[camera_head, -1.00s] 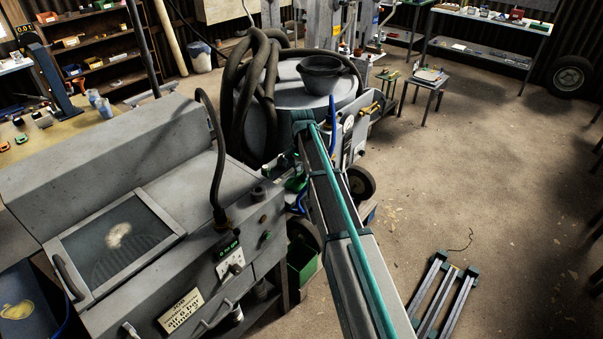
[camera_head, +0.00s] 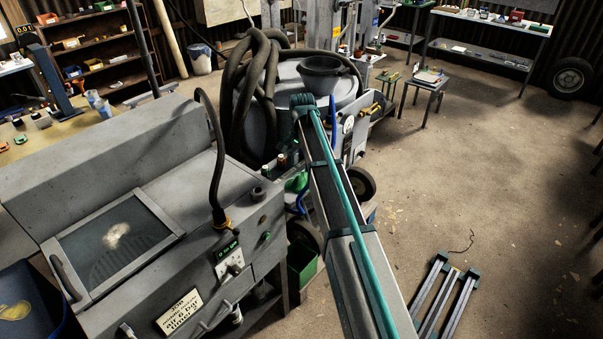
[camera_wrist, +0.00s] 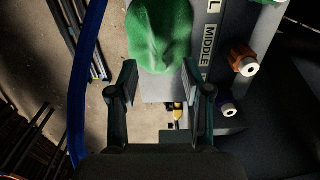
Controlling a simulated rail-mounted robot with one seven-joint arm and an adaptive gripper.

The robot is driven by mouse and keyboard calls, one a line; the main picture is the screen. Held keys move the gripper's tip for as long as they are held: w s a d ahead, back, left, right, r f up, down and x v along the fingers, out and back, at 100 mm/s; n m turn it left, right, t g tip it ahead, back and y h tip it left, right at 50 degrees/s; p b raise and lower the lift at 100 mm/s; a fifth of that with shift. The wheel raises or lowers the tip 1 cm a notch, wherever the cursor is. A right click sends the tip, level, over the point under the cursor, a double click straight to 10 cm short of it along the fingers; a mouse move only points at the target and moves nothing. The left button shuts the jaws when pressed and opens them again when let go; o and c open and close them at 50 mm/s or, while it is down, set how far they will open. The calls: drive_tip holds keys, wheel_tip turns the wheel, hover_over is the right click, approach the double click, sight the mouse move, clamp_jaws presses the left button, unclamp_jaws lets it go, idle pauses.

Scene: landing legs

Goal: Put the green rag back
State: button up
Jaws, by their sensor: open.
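In the wrist view the green rag (camera_wrist: 160,32) lies at the top centre, just beyond my open gripper (camera_wrist: 160,75). Its lower end reaches toward the gap between the fingertips, and its upper part is cut off by the frame edge. I cannot tell whether the fingers touch it. A small green patch (camera_head: 298,181) shows beside my arm in the head view and looks like the same rag. My gripper itself is hidden there behind my arm.
A blue hose or strip (camera_wrist: 84,80) runs along the left. A grey blasting cabinet (camera_head: 130,180) fills the head view's left.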

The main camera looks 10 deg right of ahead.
sight(302, 173)
wheel_tip(302, 173, up, 7)
drive_tip(key=b, duration=0.1)
idle(0.4)
